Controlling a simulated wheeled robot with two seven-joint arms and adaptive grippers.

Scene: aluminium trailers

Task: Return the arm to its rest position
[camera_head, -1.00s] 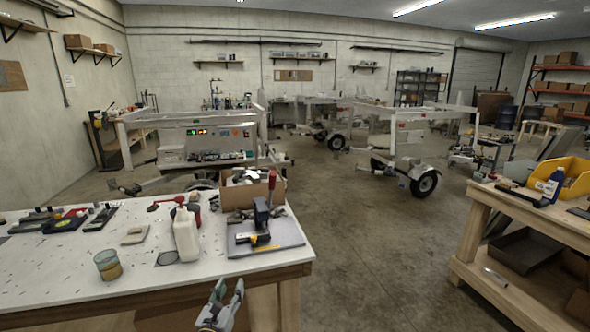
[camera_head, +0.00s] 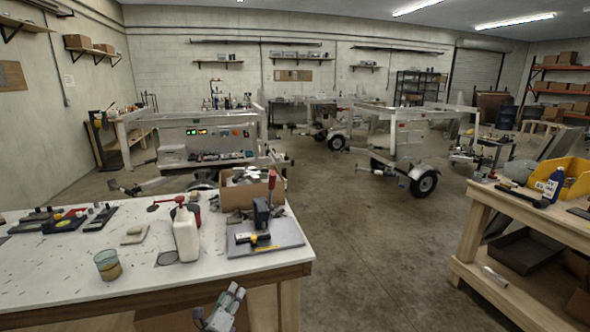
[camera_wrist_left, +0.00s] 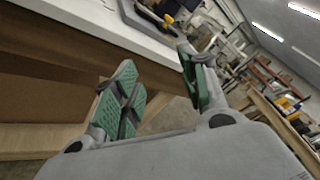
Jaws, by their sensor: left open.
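My left gripper (camera_head: 229,298) is low in the head view, just in front of and below the front edge of the white-topped workbench (camera_head: 140,273). In the left wrist view its green-padded fingers (camera_wrist_left: 160,88) stand apart with nothing between them. The bench edge (camera_wrist_left: 120,30) crosses the upper left of that view, above the fingers. My right gripper is not in the frames.
On the bench stand a white bottle (camera_head: 186,235), a glass jar (camera_head: 108,265), a cardboard box (camera_head: 240,195) and a grey mat (camera_head: 285,234) with a tool on it. A wooden shelf bench (camera_head: 480,225) stands right. Open concrete floor (camera_head: 370,260) lies between.

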